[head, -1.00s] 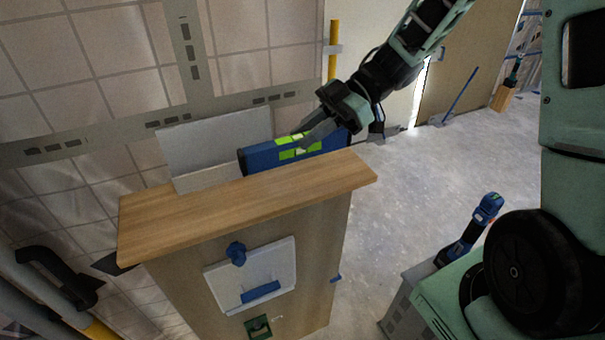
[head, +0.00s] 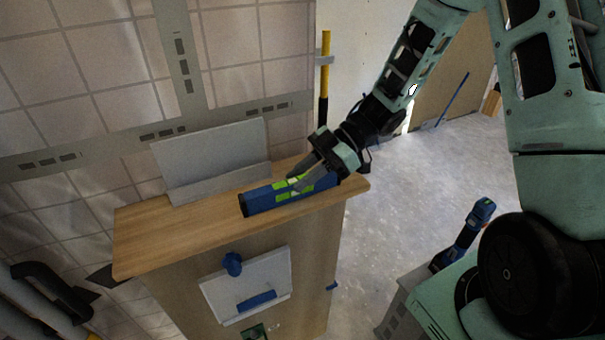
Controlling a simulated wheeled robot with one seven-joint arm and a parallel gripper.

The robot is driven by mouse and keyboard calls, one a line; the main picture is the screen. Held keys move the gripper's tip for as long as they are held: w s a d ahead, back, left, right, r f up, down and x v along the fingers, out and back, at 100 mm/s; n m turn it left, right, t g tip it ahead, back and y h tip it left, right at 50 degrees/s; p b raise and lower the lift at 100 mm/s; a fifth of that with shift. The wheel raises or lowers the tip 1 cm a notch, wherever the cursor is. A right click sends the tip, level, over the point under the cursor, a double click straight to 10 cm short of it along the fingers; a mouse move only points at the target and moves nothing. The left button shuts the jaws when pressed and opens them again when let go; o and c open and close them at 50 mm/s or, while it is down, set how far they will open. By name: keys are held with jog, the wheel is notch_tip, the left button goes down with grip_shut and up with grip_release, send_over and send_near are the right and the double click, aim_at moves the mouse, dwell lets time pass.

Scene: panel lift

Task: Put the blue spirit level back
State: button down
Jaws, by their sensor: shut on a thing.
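The blue spirit level (head: 262,200) has bright green parts near its middle. It lies lengthwise along the right half of the wooden top (head: 150,236), close to the front edge. It looks to be at the height of the top, but I cannot tell whether it rests on it. My gripper (head: 297,186) comes down from the upper right and is shut on the level around its middle. The fingers hide part of the green area.
A grey-white panel (head: 213,155) with a ledge (head: 222,183) stands at the back of the top, behind the level. A white plate with blue parts (head: 248,285) is on the cabinet front. A blue and black tool (head: 466,232) stands at the lower right. The left of the top is clear.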

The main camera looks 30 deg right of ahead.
jog(key=c, duration=1.3)
grip_release()
jog(key=shift+o, duration=0.2)
jog(key=shift+d+r, duration=0.2)
jog(key=shift+d, duration=0.05)
jog(key=b+v, duration=0.2)
jog(key=v, duration=0.9)
jog(key=shift+d+r, duration=0.2)
